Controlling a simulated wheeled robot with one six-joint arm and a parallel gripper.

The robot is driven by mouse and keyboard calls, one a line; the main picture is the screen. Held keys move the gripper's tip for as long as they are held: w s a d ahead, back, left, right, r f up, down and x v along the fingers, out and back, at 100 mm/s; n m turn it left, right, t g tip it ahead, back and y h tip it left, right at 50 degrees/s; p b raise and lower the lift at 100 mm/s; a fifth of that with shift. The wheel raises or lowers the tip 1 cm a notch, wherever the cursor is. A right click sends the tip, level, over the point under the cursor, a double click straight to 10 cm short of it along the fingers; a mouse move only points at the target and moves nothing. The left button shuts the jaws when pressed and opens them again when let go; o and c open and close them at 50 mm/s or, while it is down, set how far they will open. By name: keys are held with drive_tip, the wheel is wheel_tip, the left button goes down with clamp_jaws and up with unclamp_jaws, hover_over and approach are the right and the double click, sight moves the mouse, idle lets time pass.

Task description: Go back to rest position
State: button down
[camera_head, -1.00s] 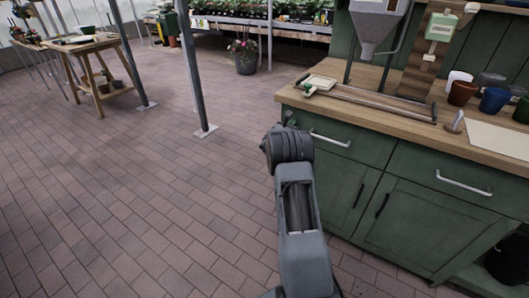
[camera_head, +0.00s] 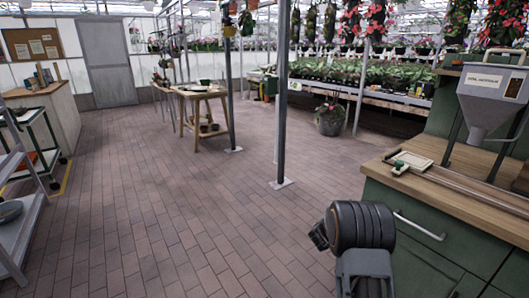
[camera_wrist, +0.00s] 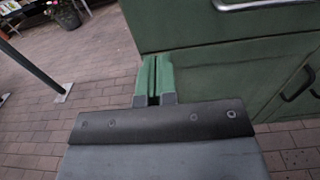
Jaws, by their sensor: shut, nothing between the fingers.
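My gripper (camera_wrist: 154,82) shows in the wrist view with its two green fingers side by side, shut and empty. It is in front of the green cabinet (camera_wrist: 225,75), with brick floor beyond it on the left. In the head view, my dark grey arm stands at the lower right, in front of the same cabinet (camera_head: 425,262). The fingers cannot be made out in the head view.
The wooden worktop (camera_head: 465,205) holds a grey hopper (camera_head: 490,98) and a small tray (camera_head: 412,160). A metal post (camera_head: 282,110) and a wooden table (camera_head: 203,93) stand farther back. Grey shelving (camera_head: 18,215) is at the left. The brick floor between is open.

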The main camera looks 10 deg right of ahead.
drive_tip(key=s+f+m+g+y, duration=0.2)
drive_tip(key=s+f+m+g, duration=0.3)
drive_tip(key=s+m+g, duration=0.15)
drive_tip(key=s+a+r+m+g+y+p, duration=0.45)
drive_tip(key=s+a+r+m, duration=0.2)
drive_tip(key=s+m, duration=0.35)
drive_tip(key=s+a+r+m+t+y+p, duration=0.2)
drive_tip(key=s+a+r+y+p, duration=0.1)
drive_tip(key=a+r+p, duration=0.2)
drive_tip(key=s+a+r+m+t+y+p, duration=0.2)
drive_tip(key=a+r+p, duration=0.4)
drive_tip(key=r, duration=0.7)
drive_tip(key=s+a+r+m+t+y+p, duration=0.2)
drive_tip(key=s+a+r+y+p, duration=0.2)
drive_tip(key=s+a+r+p, duration=0.2)
drive_tip(key=a+r, duration=0.2)
drive_tip(key=a, duration=0.1)
drive_tip(key=shift+a+r+m, duration=0.35)
drive_tip(key=shift+r, duration=0.05)
drive_tip(key=shift+y, duration=0.25)
